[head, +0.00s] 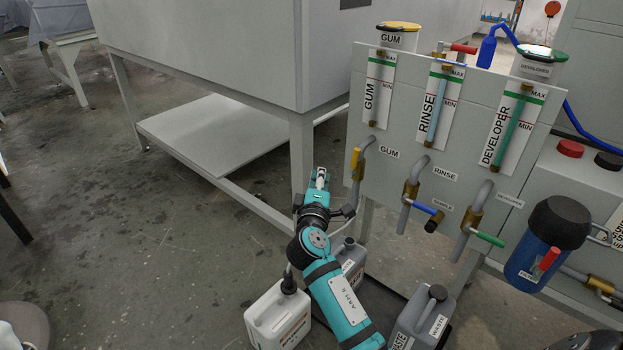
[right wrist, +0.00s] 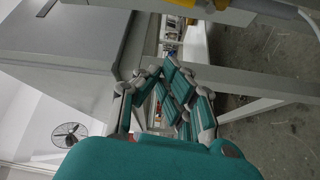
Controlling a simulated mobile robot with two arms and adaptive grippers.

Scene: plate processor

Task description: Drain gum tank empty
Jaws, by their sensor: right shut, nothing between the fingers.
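My left gripper is not in view.
The rinse valve's blue handle (head: 427,209) and the developer valve's green handle (head: 488,239) point sideways. A white canister (head: 278,318), a grey jug (head: 352,264) and a waste jug (head: 421,320) stand below. A table leg (head: 302,155) is close behind my right gripper.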

